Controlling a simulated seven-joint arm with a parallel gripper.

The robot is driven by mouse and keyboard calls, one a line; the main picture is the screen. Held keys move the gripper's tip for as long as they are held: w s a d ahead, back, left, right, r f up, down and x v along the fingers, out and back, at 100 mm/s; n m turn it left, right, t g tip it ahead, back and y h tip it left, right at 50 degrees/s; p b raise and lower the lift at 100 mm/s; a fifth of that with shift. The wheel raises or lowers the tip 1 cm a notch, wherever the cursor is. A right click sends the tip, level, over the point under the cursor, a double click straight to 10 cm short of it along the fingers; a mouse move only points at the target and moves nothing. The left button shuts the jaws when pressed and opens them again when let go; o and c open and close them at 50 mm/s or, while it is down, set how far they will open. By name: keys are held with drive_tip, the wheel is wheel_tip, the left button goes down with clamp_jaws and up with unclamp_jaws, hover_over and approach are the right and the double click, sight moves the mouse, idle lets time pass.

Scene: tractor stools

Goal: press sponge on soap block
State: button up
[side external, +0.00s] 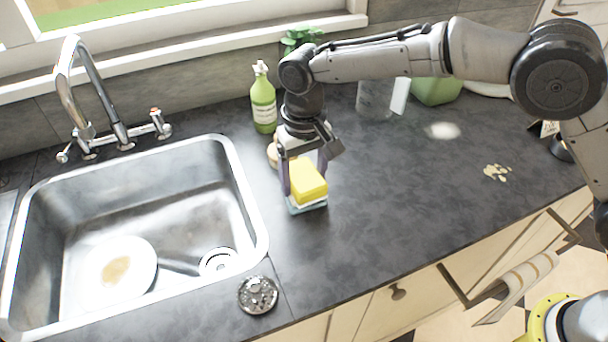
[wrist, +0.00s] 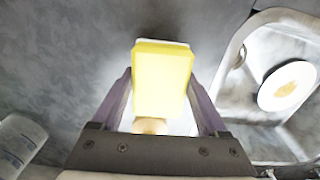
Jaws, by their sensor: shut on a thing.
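A yellow sponge (side external: 308,181) is held between the two fingers of my gripper (side external: 304,176), on the counter just right of the sink. In the wrist view the sponge (wrist: 162,80) fills the space between the fingers of my gripper (wrist: 160,88). A pale blue-white piece (side external: 308,207) shows directly below the sponge; it looks like the soap block or its dish, mostly hidden by the sponge. A thin white edge of it also shows past the sponge in the wrist view. I cannot tell whether sponge and soap are pressed together.
The steel sink (side external: 190,190) lies left, with a stained plate (side external: 115,272) in it. A green soap bottle (side external: 263,100) stands behind my gripper. A round beige object (side external: 272,155) is close behind the fingers. A drain strainer (side external: 258,295) sits at the front. The counter at right is mostly clear.

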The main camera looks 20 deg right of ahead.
sight(304, 176)
drive_tip(key=shift+r, duration=3.5)
